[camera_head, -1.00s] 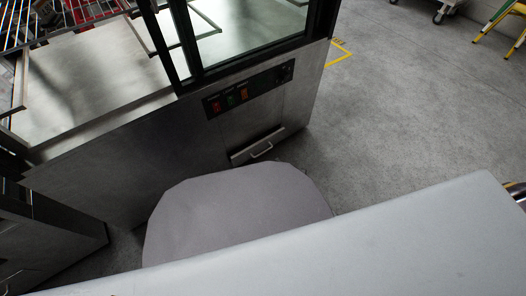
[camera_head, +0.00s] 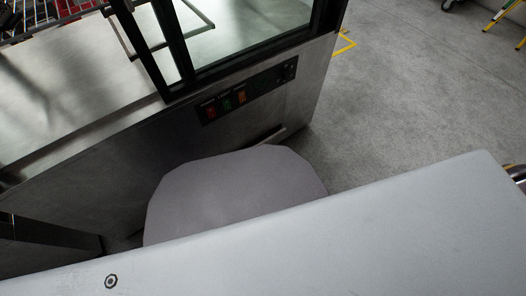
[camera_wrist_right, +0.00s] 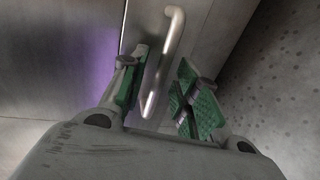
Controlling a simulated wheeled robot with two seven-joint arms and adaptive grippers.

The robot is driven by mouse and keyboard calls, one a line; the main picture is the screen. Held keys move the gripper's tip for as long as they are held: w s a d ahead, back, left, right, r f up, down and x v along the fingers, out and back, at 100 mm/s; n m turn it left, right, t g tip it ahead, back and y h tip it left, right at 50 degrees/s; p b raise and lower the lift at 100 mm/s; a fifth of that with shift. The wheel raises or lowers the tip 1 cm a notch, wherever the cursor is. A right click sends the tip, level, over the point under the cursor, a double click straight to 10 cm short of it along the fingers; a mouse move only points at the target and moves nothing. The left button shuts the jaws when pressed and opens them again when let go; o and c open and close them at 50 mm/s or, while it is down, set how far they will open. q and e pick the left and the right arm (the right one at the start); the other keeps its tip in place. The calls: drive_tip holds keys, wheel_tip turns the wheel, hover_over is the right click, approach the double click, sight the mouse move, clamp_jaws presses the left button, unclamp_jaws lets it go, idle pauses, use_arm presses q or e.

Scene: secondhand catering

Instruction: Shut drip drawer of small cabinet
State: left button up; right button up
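The small cabinet (camera_head: 130,150) is a steel unit with a glass-sided top and a switch panel (camera_head: 248,90). Its drip drawer (camera_head: 272,135) is low at the right end in the head view. Only its top edge shows there; my own grey body hides the rest. In the right wrist view the drawer's bar handle (camera_wrist_right: 168,60) runs between the fingers of my right gripper (camera_wrist_right: 164,64). The green-padded fingers are apart, with a gap visible on the right side. I cannot tell how far the drawer stands out. My left gripper is out of view.
Open grey floor (camera_head: 400,90) lies to the right of the cabinet, with a yellow floor marking (camera_head: 344,44) near its corner. A yellow ladder-like stand (camera_head: 504,16) is far off at the top right. Another dark steel unit (camera_head: 45,240) stands at lower left.

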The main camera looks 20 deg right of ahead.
drive_tip(key=shift+w+a+f, duration=0.1)
drive_tip(key=shift+w, duration=0.3)
drive_tip(key=shift+c, duration=0.3)
clamp_jaws()
